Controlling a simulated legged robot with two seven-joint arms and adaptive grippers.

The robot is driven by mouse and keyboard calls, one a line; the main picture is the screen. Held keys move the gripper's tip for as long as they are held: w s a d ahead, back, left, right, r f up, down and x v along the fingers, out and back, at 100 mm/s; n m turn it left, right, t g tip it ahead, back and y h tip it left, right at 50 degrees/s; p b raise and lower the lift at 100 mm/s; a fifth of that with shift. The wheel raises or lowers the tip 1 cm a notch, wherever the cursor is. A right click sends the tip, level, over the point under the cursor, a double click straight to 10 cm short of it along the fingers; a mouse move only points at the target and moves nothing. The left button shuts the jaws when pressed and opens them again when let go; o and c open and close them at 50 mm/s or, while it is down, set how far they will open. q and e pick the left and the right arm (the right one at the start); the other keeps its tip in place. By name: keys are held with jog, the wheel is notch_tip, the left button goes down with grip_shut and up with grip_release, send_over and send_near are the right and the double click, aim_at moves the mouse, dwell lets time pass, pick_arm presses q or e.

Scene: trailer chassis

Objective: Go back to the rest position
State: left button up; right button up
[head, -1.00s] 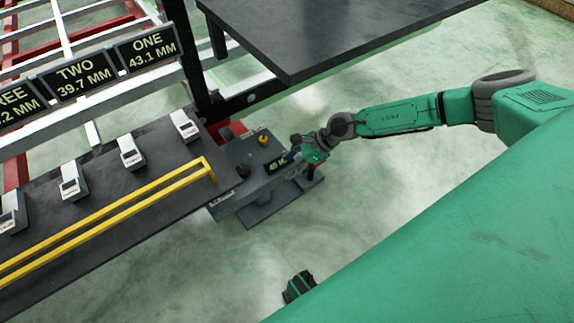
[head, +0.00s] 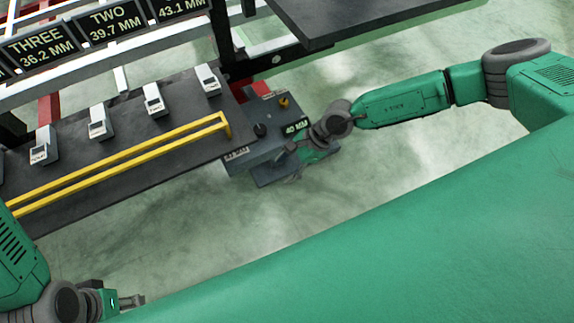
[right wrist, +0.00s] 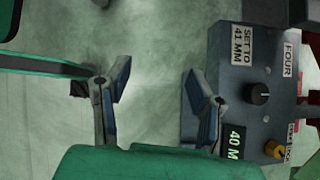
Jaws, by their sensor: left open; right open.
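My right gripper (right wrist: 157,85) is open in the right wrist view, with pale floor between its two fingers and nothing held. It is beside a grey control box (right wrist: 225,60) labelled FOUR and SET TO 41 MM. The box has a black knob (right wrist: 259,94), a yellow knob (right wrist: 274,150) and a display reading 40 MM. In the head view, my right arm comes from the right to the box (head: 250,160); its fingers are hard to make out there. My left gripper (head: 128,301) is open at the bottom left of the head view, low and only partly visible.
A dark bench (head: 75,180) with a yellow rail (head: 130,162) and several small white-faced devices lies at left. Signs such as TWO (head: 108,22) stand behind it. A dark tabletop (head: 370,18) is at the top. Open floor (head: 215,225) lies between bench and my body.

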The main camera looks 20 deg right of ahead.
pick_arm(q)
jog(key=shift+d+r, duration=0.1)
jog(key=shift+d, duration=0.2)
pick_arm(e)
jog(key=shift+d+f, duration=0.1)
jog(key=shift+d, duration=0.15)
pick_arm(q)
jog(key=shift+a, duration=0.2)
pick_arm(e)
jog(key=shift+a, duration=0.2)
